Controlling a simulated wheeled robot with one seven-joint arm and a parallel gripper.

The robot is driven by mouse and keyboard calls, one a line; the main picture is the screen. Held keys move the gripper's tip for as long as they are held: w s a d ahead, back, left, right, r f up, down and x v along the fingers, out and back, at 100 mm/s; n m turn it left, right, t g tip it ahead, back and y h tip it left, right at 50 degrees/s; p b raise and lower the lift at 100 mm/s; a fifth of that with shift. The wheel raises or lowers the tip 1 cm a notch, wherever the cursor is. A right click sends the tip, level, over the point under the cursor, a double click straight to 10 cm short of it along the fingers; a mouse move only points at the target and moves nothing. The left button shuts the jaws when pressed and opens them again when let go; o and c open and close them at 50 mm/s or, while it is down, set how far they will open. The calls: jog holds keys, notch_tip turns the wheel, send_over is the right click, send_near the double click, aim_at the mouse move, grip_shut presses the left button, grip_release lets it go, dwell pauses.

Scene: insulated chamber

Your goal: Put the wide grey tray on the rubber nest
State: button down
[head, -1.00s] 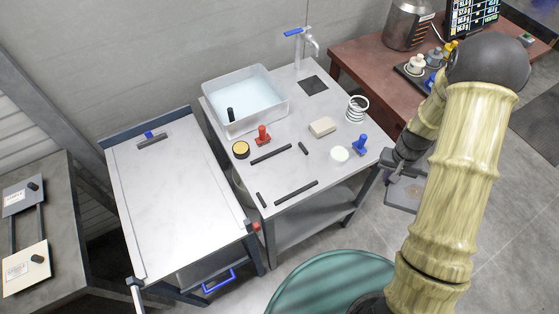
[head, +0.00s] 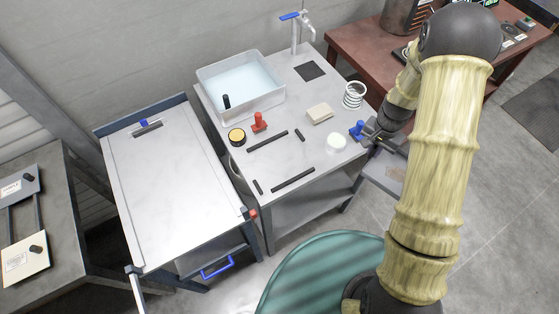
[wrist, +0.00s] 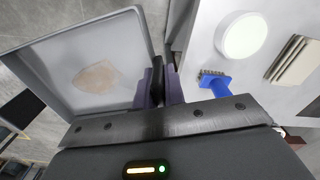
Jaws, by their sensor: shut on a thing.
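The wide grey tray (head: 383,172) hangs from my gripper (head: 376,138) just off the right edge of the grey work table. In the wrist view the tray (wrist: 128,48) fills the upper left, with a brownish patch on its floor. My gripper (wrist: 160,88) is shut on a dark part at the tray's side. In the head view my arm hides part of the tray. Several dark strips on the table, one of them a long strip (head: 292,180), frame a bare rectangle; this looks like the rubber nest.
The strip-framed area is clear.

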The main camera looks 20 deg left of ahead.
jog(key=a+r+m, duration=0.3)
jog(key=a+m, duration=0.7)
jog(key=m, duration=0.1)
jog(key=a+r+m, duration=0.2)
jog(key=a+m, duration=0.8)
jog(key=m, duration=0.1)
jog(key=shift+a+r, duration=0.4)
jog(key=shift+w, duration=0.1)
jog(key=shift+f+p, duration=0.95)
jog(key=shift+f, duration=1.95)
jog(key=shift+f+p, duration=0.65)
jog(key=shift+f, duration=1.45)
